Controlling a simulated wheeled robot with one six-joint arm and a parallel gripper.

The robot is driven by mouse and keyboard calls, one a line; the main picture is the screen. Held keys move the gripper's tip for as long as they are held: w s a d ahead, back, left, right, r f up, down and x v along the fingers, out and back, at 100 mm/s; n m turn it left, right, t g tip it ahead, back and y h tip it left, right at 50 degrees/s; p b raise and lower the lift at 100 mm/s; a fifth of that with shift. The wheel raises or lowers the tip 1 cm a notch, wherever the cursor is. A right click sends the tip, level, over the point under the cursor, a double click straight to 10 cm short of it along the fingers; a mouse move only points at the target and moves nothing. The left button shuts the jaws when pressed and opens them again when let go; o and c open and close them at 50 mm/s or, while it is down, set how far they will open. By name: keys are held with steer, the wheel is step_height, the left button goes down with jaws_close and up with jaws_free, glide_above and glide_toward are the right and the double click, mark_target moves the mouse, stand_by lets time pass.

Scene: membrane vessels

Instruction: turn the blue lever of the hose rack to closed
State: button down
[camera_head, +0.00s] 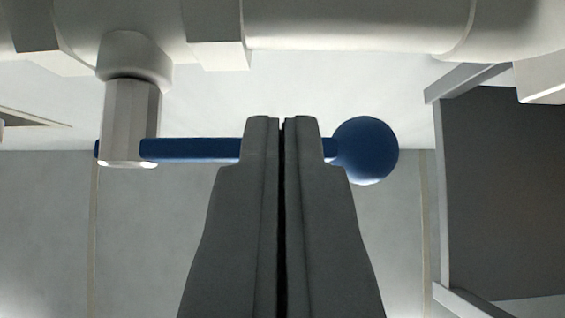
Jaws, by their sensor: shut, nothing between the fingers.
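The blue lever (190,150) runs level across the view, from a pale hexagonal valve stem (130,122) at the left to a round blue knob (364,150) at the right. The stem hangs below a thick white pipe (340,22). My gripper (282,125) is shut and empty, its two fingers side by side with a thin dark gap. The fingertips overlap the lever near the knob and hide a part of it. I cannot tell whether they touch the lever.
The white pipe with its fittings spans the top of the view. A grey frame (444,190) with a dark panel (510,185) stands at the right. The pale wall and floor behind the lever look clear.

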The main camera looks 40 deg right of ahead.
steer(key=shift+w+a+r+m+g+h, duration=0.1)
steer(key=shift+r+m+g+h, duration=0.1)
steer(key=shift+m+g+h, duration=0.4)
steer(key=shift+w+a+r+m+g+h, duration=0.15)
steer(key=shift+m+g+h, duration=0.25)
steer(key=shift+m, duration=0.4)
step_height(320, 180, up, 10)
steer(key=s+d+m+g+h, duration=0.2)
steer(key=m+g+h, duration=0.1)
steer(key=m+g, duration=0.3)
steer(key=shift+s+d+f+m, duration=0.2)
steer(key=shift+m, duration=0.6)
steer(key=shift+s+d+r, duration=0.1)
